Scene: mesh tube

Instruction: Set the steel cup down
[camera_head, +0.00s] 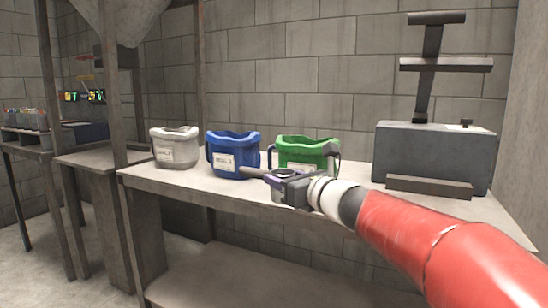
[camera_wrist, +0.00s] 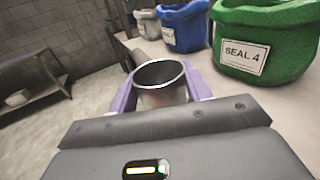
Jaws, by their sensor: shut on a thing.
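The steel cup (camera_wrist: 162,92) is a round, open-topped metal cup with a dark inside, seen upright between my purple fingers in the wrist view. My gripper (camera_head: 274,177) is shut on it, with one finger on each side. In the head view the gripper is by the front edge of the workbench (camera_head: 350,190), in front of the green tub, and it mostly hides the cup. I cannot tell whether the cup's base touches the bench top.
A green tub (camera_head: 308,152) labelled SEAL 4, a blue tub (camera_head: 234,158) and a white tub (camera_head: 174,150) stand in a row behind the gripper. A grey machine (camera_head: 432,152) with a dark upright stands at right. A lower side table (camera_head: 100,157) is at left.

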